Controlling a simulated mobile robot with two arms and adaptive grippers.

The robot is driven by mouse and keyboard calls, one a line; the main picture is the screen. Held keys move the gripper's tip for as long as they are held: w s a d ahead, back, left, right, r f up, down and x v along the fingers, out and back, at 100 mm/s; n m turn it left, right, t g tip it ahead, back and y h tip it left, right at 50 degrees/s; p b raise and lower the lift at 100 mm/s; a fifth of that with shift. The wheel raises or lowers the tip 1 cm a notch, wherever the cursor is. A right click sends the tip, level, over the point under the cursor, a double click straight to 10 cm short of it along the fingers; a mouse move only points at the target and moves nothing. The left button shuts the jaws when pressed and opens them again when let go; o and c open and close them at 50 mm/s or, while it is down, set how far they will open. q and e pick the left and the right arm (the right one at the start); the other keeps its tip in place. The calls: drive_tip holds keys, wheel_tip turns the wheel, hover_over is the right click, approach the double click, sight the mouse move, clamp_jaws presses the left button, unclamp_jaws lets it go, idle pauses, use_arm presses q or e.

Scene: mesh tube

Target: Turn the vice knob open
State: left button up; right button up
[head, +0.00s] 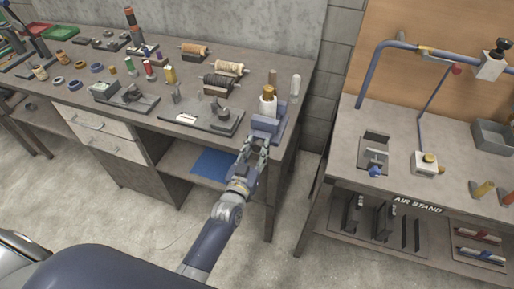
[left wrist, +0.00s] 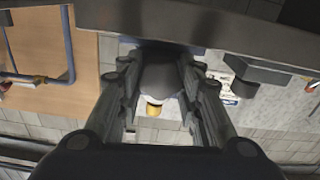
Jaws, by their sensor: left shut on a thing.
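The blue vice (head: 281,124) stands at the right front corner of the grey workbench. A white bottle-shaped part with an orange-gold top (head: 268,97) stands upright at the vice; its gold end also shows in the left wrist view (left wrist: 153,108). My left gripper (head: 262,143) reaches up to the vice's front side. In the left wrist view its two fingers (left wrist: 160,72) are shut on a dark grey rounded piece, the vice knob (left wrist: 160,78). In the head view the knob is hidden by the gripper. My right gripper is not in view.
The workbench (head: 150,75) holds several spools, rings and small fixtures left of the vice. A pale cylinder (head: 295,85) stands close behind the vice. A second bench (head: 400,190) with a blue pipe frame stands to the right across a narrow gap.

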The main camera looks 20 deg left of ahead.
use_arm(q)
drive_tip(key=shift+n, duration=1.1)
drive_tip(key=o, duration=1.1)
drive_tip(key=shift+s, duration=0.1)
drive_tip(key=s, duration=1.2)
drive_tip(key=shift+a, duration=0.25)
drive_tip(key=shift+w, duration=0.1)
